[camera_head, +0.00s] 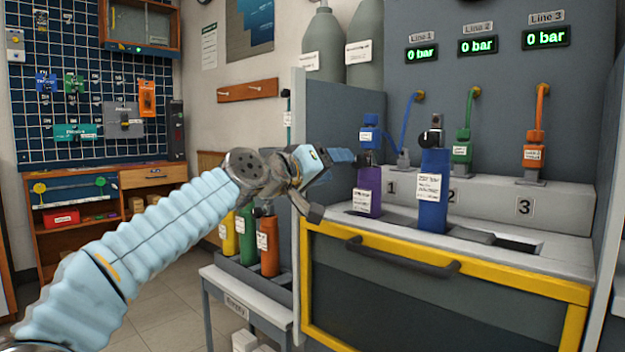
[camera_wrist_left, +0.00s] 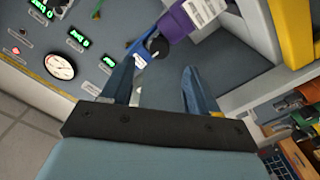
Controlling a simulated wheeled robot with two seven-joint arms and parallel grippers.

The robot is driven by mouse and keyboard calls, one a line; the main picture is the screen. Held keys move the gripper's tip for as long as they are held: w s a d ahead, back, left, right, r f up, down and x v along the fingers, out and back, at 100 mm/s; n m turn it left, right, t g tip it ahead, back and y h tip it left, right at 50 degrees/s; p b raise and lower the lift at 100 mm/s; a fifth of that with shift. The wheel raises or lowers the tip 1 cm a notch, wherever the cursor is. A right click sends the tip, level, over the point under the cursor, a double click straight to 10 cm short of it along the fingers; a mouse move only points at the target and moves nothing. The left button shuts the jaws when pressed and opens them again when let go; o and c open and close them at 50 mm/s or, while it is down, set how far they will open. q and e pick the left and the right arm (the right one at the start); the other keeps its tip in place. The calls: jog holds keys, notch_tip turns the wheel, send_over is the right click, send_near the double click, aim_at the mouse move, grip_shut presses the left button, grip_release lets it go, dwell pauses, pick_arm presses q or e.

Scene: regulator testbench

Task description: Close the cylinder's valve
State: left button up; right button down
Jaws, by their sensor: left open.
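A purple cylinder (camera_head: 367,190) stands upright at bay 1 of the bench, its top partly hidden behind my left gripper. It also shows in the wrist view (camera_wrist_left: 186,22), with a round black valve knob (camera_wrist_left: 157,46) and a blue regulator (camera_wrist_left: 140,50). The blue regulator also shows in the head view (camera_head: 370,135). A blue cylinder (camera_head: 433,188) with a black valve (camera_head: 431,138) stands to its right. My left gripper (camera_head: 336,184) is open and empty, just left of the purple cylinder. In the wrist view the knob lies beyond the gap between the fingertips (camera_wrist_left: 159,68), apart from them.
Green (camera_head: 462,150) and orange (camera_head: 535,152) regulators hang at bays 2 and 3. The line displays (camera_head: 478,45) read 0 bar. A yellow-framed drawer front (camera_head: 430,285) with a dark handle is below. Several cylinders stand in a side rack (camera_head: 268,245). A panel edge (camera_head: 299,120) is beside my gripper.

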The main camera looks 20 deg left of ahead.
pick_arm(q)
jog(key=b+v, duration=0.1)
jog(key=v, duration=0.5)
jog(key=shift+s, duration=0.25)
